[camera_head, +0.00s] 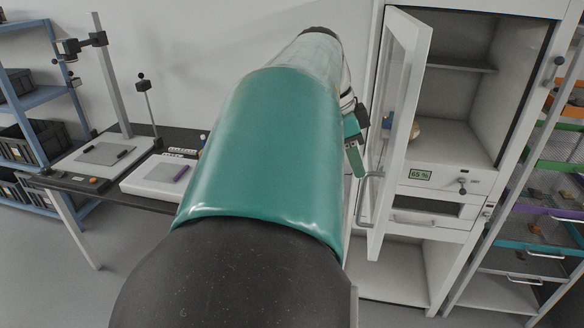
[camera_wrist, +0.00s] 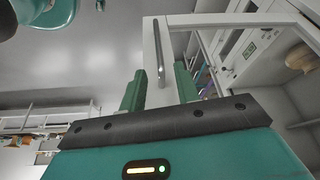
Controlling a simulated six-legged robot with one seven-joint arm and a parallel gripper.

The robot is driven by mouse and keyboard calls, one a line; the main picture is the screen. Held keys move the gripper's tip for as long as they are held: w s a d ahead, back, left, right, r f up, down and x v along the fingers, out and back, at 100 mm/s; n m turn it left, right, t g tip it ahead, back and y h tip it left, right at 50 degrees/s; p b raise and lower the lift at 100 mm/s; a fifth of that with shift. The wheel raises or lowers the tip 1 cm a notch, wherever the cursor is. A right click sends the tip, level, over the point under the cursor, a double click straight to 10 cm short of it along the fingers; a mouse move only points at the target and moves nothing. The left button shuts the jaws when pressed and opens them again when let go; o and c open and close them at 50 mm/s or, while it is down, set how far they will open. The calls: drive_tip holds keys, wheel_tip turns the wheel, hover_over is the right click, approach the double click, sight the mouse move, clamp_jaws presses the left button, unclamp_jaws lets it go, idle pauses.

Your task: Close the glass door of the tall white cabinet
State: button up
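The tall white cabinet (camera_head: 478,178) stands at the right in the head view. Its glass door (camera_head: 412,75) is swung open toward me, seen nearly edge-on, with a metal bar handle (camera_head: 367,202) on it. My gripper (camera_head: 355,158) is beside the door, above the handle and partly hidden by my arm. In the wrist view my gripper (camera_wrist: 159,70) is open, its two green fingers apart with nothing held. The handle (camera_wrist: 159,52) appears ahead, in line with the gap between the fingers. Whether anything touches the door is unclear.
Inside the cabinet a tan rounded object (camera_head: 414,131) sits on a shelf, above a 65 % display (camera_head: 419,175). A rack of colored trays (camera_head: 545,200) stands right. A black table (camera_head: 110,172) with white boards and a blue shelf (camera_head: 40,130) are left.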

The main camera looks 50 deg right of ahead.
drive_tip(key=x, duration=0.9)
drive_tip(key=shift+a, duration=0.1)
clamp_jaws()
